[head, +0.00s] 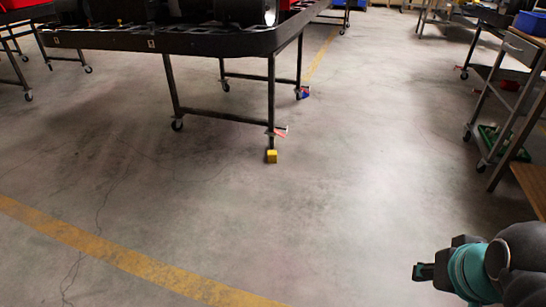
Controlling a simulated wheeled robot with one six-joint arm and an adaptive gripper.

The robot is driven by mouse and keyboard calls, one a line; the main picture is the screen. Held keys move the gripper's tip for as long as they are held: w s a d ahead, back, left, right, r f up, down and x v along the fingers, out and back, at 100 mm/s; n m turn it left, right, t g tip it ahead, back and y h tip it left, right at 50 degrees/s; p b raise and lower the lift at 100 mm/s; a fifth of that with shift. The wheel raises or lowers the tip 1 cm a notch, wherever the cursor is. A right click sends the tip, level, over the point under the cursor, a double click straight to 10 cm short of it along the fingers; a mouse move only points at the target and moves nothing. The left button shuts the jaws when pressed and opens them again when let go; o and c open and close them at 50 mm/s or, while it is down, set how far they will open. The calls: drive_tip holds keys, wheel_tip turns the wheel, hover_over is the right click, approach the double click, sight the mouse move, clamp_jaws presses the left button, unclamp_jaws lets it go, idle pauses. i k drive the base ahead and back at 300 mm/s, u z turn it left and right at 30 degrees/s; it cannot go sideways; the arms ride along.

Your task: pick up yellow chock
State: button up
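A small yellow chock (272,156) lies on the concrete floor in the middle of the head view. It sits just in front of the near right caster of a black kart stand (272,95), and I cannot tell if it touches the wheel. My gripper (424,271) shows at the lower right, at the end of my teal and dark arm. It is well apart from the chock, to its right and nearer to me. The fingers are small and seen from the side, so their opening is unclear.
A blue and red item (304,93) lies by another caster. Workbenches and a cart (520,75) line the right side, with a green item (503,143) on a low shelf. A yellow line (110,252) crosses the floor. The floor before the chock is clear.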

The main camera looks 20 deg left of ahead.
sight(272, 155)
drive_tip(key=u, duration=0.3)
drive_tip(key=k, duration=0.8)
drive_tip(key=u, duration=3.55)
drive_tip(key=i, duration=0.15)
drive_tip(key=z, duration=1.85)
drive_tip(key=i, duration=3.25)
drive_tip(key=z, duration=1.75)
drive_tip(key=i, duration=1)
drive_tip(key=z, duration=0.85)
